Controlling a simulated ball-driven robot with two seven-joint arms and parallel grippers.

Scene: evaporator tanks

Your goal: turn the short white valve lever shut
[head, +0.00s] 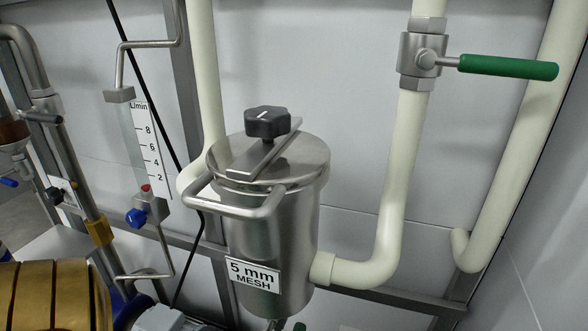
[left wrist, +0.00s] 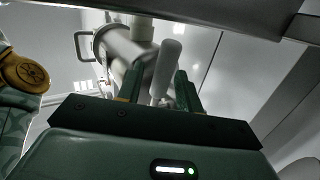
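The short white lever (left wrist: 168,66) shows in the left wrist view as a pale rounded handle. Its lower end meets a grey fitting partly hidden behind my gripper. My left gripper (left wrist: 158,88) has its two dark green fingers apart, one on each side of the lever in the picture. I cannot tell whether the lever is fully between the fingers or still beyond them, and no contact shows. Neither the white lever nor a gripper is seen in the head view. My right gripper is in neither view.
In the head view a steel strainer pot (head: 270,215) with a black knob (head: 267,122) stands in the middle. A valve with a green lever (head: 508,67) sits on the cream pipe (head: 401,150) at right. A flow meter (head: 140,145) and thin pipes are at left.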

